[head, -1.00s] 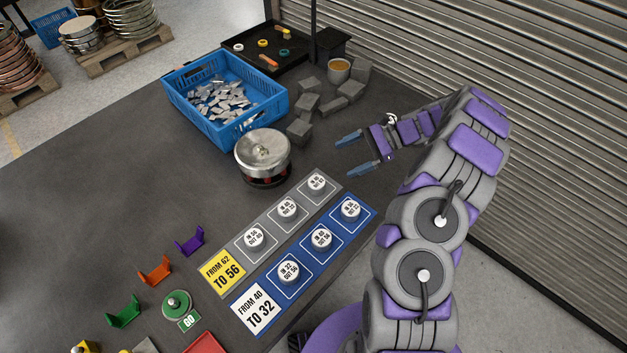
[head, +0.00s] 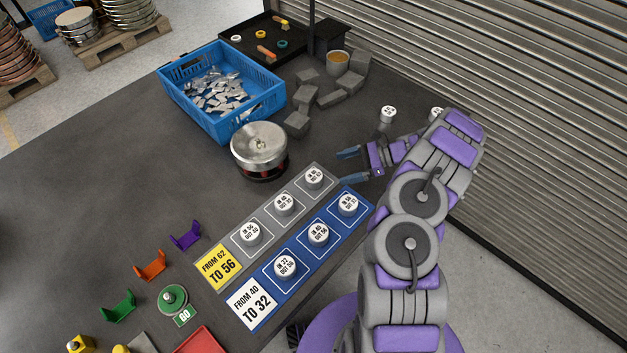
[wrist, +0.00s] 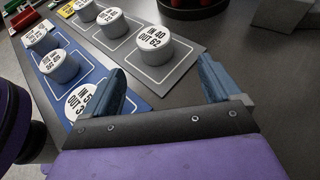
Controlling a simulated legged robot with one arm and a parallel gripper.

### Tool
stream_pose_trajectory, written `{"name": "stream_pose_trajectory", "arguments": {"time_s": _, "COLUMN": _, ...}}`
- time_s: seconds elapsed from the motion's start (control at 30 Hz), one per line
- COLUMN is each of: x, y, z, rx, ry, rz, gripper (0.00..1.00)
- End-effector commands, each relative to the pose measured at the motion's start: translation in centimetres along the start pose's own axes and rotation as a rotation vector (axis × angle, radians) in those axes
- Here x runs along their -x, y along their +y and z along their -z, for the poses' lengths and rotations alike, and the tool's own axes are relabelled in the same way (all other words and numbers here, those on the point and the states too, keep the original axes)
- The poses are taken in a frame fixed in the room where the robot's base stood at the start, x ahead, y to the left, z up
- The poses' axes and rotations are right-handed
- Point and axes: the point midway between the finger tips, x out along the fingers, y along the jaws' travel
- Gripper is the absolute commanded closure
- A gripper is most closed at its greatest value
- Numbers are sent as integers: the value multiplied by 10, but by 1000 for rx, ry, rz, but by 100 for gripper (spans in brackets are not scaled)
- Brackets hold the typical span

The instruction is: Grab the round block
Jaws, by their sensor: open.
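Several round grey blocks with white printed tops stand on two strips. Three are on the grey strip (head: 210,287), whose far block (head: 314,178) reads "IN 40 OUT 62" in the wrist view (wrist: 152,45). Three are on the blue strip (head: 247,315), with its far block (head: 348,204) nearest my arm. Two more round blocks stand apart behind my arm, one clear (head: 388,115) and one (head: 437,113) partly hidden. My gripper (head: 349,167) is open and empty, just right of the grey strip's far end. Which round block is meant cannot be told.
A lidded metal pot (head: 260,145) stands left of my gripper. Behind it are a blue crate (head: 195,118) of metal pieces and several grey blocks (head: 296,124). Coloured holders (head: 185,236) and a green button (head: 173,298) lie front left. A shutter wall bounds the right.

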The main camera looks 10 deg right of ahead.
Motion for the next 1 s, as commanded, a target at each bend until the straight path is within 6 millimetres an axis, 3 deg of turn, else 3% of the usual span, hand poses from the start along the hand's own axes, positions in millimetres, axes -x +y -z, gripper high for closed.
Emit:
{"name": "stream_pose_trajectory", "arguments": {"time_s": 0.13, "x": -27, "y": 0, "z": 0, "rx": 2, "ry": -2, "rz": -3, "gripper": 9}}
{"name": "stream_pose_trajectory", "arguments": {"time_s": 0.47, "x": -48, "y": 2, "z": 0, "rx": 1, "ry": 0, "rz": 0, "gripper": 9}}
{"name": "stream_pose_trajectory", "arguments": {"time_s": 0.8, "x": -92, "y": 9, "z": 4, "rx": -1, "ry": 0, "rz": -2, "gripper": 9}}
{"name": "stream_pose_trajectory", "arguments": {"time_s": 1.0, "x": -94, "y": 8, "z": 2, "rx": 0, "ry": 0, "rz": 0, "gripper": 9}}
